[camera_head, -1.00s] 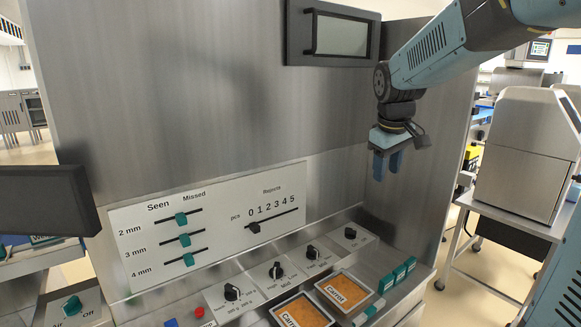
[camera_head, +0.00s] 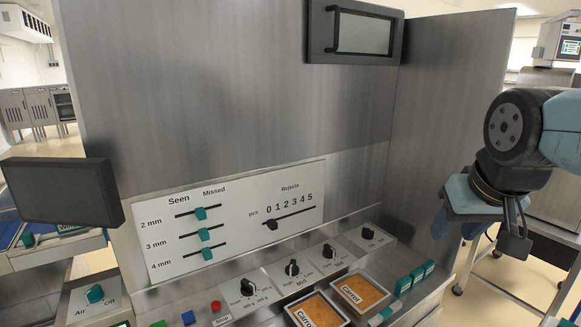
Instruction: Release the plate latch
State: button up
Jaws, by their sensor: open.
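My gripper (camera_head: 456,228) is at the right side of the head view, beside the machine's steel side wall. Its blue fingers point down, are apart and hold nothing. It is in the air, well clear of the teal blocks (camera_head: 417,277) on the machine's lower front ledge. A flat teal and pale piece (camera_head: 384,315) lies left of these blocks. I cannot tell which part is the plate latch; no part in view is clearly marked as one.
Two carrot trays (camera_head: 359,291) sit in front of a row of black knobs (camera_head: 292,268). A white panel (camera_head: 240,213) with sliders is above them. A black box (camera_head: 62,190) juts out at left. An Air/Off switch (camera_head: 95,294) is below it.

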aim_at(30, 241)
jog(key=z, duration=1.05)
jog(key=i, duration=0.1)
jog(key=u, duration=3.1)
jog(key=k, duration=0.85)
jog(key=u, duration=0.15)
jog(key=i, duration=0.85)
jog(key=z, duration=0.15)
